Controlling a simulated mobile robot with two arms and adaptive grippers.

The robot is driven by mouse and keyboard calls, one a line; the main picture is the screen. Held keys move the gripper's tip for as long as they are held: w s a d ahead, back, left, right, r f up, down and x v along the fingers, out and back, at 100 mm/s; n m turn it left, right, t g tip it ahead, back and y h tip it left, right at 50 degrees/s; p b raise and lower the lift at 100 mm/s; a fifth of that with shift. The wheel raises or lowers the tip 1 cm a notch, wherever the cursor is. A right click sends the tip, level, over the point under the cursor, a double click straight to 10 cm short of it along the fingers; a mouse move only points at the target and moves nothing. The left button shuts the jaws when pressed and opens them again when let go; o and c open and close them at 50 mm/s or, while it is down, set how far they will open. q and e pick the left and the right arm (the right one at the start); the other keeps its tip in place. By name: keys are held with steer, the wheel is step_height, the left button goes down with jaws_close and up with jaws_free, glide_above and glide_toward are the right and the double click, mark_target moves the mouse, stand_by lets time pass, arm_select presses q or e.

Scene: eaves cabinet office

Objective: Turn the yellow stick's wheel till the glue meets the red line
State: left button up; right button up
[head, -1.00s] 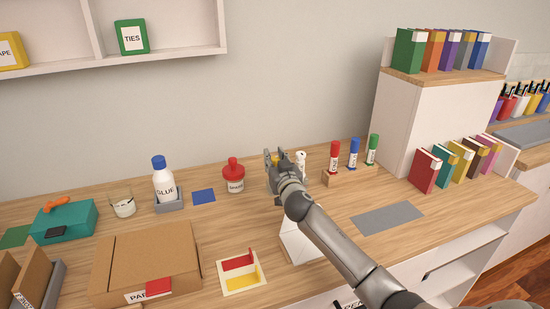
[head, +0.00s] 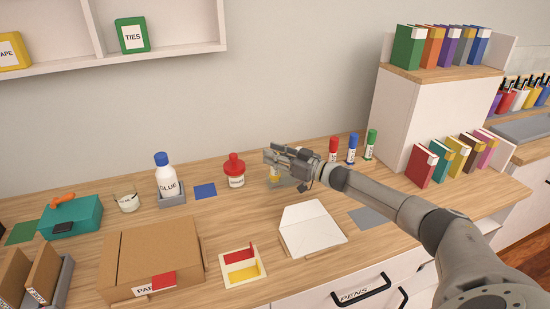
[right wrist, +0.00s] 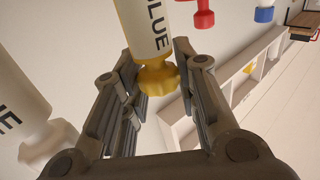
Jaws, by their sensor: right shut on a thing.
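The yellow glue stick (head: 274,177) is mostly hidden behind my right gripper in the head view. In the right wrist view its label reads LUE (right wrist: 157,25), and its ribbed yellow wheel (right wrist: 158,78) lies between my fingers. My right gripper (head: 271,163) is shut on that wheel, with one finger on each side (right wrist: 158,70). The red line and the glue's tip do not show in either view. My left gripper is not in view.
A white glue stick (right wrist: 15,100) stands close beside my fingers. Red (head: 333,150), blue (head: 352,152) and green (head: 370,145) sticks stand to the right. A red-capped bottle (head: 235,172) is to the left. A white envelope (head: 310,228) lies in front.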

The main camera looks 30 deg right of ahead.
steer(key=shift+f+n+g+y+b, duration=0.1)
steer(key=shift+n+g+y+b, duration=0.5)
steer(key=shift+n+y+b, duration=0.4)
steer(key=o, duration=1.1)
steer(key=shift+a, duration=0.1)
steer(key=shift+c, duration=0.2)
step_height(320, 180, up, 10)
